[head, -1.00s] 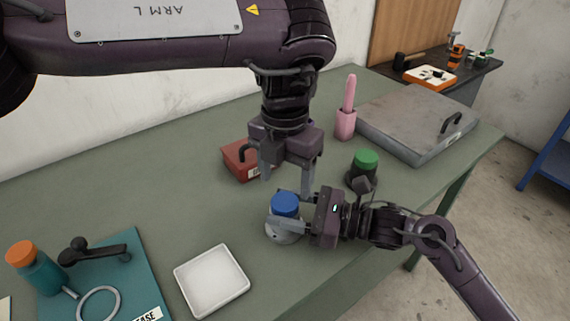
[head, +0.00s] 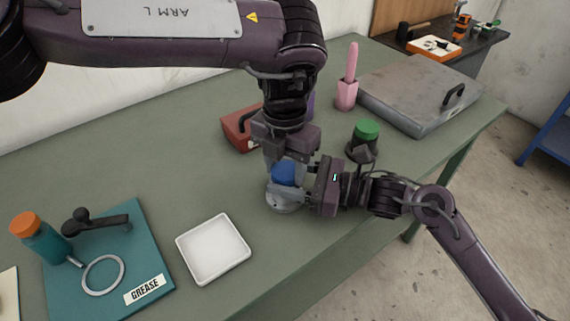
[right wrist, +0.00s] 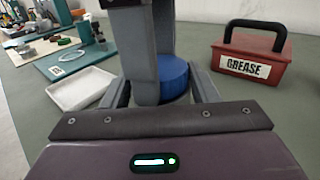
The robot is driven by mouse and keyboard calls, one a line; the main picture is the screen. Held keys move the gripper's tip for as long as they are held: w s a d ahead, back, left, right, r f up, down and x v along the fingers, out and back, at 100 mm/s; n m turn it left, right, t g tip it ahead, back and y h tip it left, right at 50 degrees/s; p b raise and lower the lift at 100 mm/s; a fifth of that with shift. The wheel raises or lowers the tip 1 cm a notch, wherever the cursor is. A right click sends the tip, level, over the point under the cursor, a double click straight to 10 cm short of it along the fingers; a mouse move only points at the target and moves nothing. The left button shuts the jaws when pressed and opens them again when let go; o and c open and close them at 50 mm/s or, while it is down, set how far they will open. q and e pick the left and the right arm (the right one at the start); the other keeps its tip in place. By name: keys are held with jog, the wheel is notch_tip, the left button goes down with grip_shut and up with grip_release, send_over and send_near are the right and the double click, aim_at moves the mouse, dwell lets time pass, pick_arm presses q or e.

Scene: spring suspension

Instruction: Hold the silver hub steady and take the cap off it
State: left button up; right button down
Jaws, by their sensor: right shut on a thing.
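The silver hub (head: 283,204) stands on the green table with the blue cap (head: 284,173) on its top. My right gripper (head: 292,193) comes in from the right and is shut on the hub. In the right wrist view one left finger (right wrist: 141,55) covers part of the cap. Whether the fingers press on the cap cannot be told.
A white square tray (head: 246,262) lies left of the hub, near the table's front edge. A teal mat (head: 62,290) holds a bottle, a ring and a black tool. A red grease box (head: 234,137) stands behind, and a green-topped dark jar (head: 366,132) stands to the right.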

pick_arm(q)
jog(key=shift+c, duration=1)
jog(key=n, duration=0.3)
jog(key=shift+d, duration=0.1)
jog(key=n, duration=0.6)
jog(key=shift+r+n, duration=0.1)
jog(key=shift+n, duration=0.3)
